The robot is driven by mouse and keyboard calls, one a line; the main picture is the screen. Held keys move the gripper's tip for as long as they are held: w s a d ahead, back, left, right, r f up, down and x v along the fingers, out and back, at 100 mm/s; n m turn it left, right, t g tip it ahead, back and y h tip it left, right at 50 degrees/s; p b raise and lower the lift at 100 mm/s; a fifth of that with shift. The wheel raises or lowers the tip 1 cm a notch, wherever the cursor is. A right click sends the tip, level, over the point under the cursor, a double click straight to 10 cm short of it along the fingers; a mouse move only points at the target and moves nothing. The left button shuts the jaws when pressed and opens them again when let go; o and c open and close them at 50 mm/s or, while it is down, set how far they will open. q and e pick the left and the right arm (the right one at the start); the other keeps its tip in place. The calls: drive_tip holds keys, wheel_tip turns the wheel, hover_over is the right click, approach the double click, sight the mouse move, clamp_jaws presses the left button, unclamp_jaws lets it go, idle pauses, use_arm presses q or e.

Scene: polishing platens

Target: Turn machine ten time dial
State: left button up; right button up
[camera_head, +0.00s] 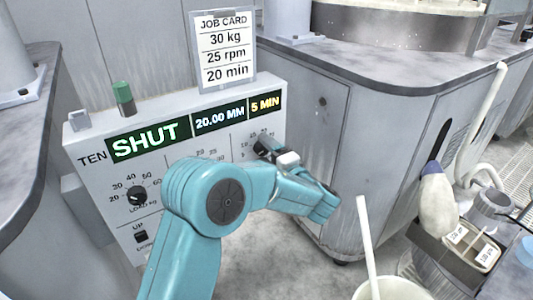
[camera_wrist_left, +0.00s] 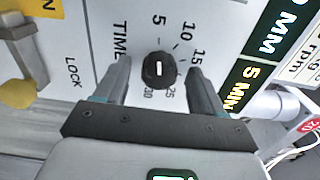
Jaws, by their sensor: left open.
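The panel marked TEN (camera_head: 92,158) shows lit readouts: SHUT, 20.00 MM and 5 MIN (camera_head: 265,105). The time dial (camera_wrist_left: 158,70) is a round black knob with a short white mark, beside the word TIME and a scale including 5, 10, 15, 25 and 30. My left gripper (camera_wrist_left: 160,72) is open, one finger on each side of the dial, with a visible gap on both sides. My right gripper is not in view.
A job card (camera_head: 224,48) above the panel reads 30 kg, 25 rpm, 20 min. The load dial (camera_head: 137,196) is at the panel's left. A lever with a yellow knob (camera_wrist_left: 18,94) stands near LOCK. A white bucket (camera_head: 392,289) is on the floor.

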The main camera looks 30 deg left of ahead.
use_arm(q)
drive_tip(key=c, duration=1.1)
drive_tip(key=shift+o, duration=0.2)
drive_tip(key=shift+m, duration=0.3)
drive_tip(key=m+p, duration=0.2)
drive_tip(key=m, duration=0.2)
drive_tip(key=shift+r+m, duration=0.15)
drive_tip(key=shift+m, duration=0.15)
drive_tip(key=m+p, duration=0.4)
drive_tip(key=m, duration=0.2)
drive_tip(key=m+p, duration=0.2)
drive_tip(key=m, duration=0.2)
drive_tip(key=m+p, duration=0.2)
drive_tip(key=m, duration=0.1)
drive_tip(key=shift+m+p, duration=0.4)
drive_tip(key=m+p, duration=0.2)
drive_tip(key=m, duration=0.2)
drive_tip(key=shift+m, duration=0.3)
drive_tip(key=shift+f, duration=0.2)
